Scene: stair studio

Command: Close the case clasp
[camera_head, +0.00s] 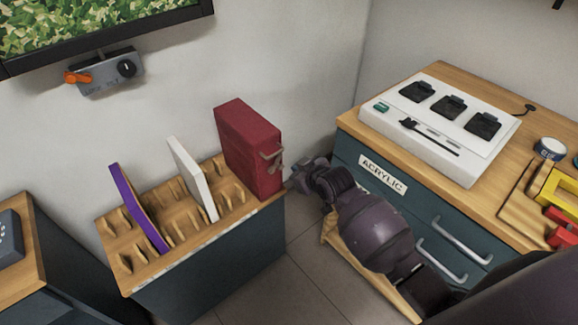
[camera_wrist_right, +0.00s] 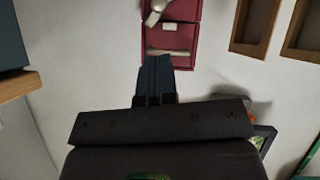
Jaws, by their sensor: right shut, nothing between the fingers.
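A dark red case (camera_head: 245,145) stands upright at the right end of a wooden slotted rack. Pale metal clasp hardware (camera_head: 272,158) shows on its right face; I cannot tell from this whether the clasp is latched. In the right wrist view the red case (camera_wrist_right: 183,38) is at the top, with a seam across it and pale metal hardware (camera_wrist_right: 155,12) on its face. My right gripper (camera_head: 297,178) is just right of the case, near the hardware, shut and empty. Its closed fingers (camera_wrist_right: 154,68) point at the case in the wrist view; contact is unclear. My left gripper is out of view.
The rack (camera_head: 190,225) also holds a purple panel (camera_head: 138,205) and a white panel (camera_head: 192,178). A drawer cabinet (camera_head: 350,150) labelled ACRYLIC stands to the right, bearing a white device (camera_head: 440,128). A narrow floor gap (camera_head: 300,262) lies between rack and cabinet.

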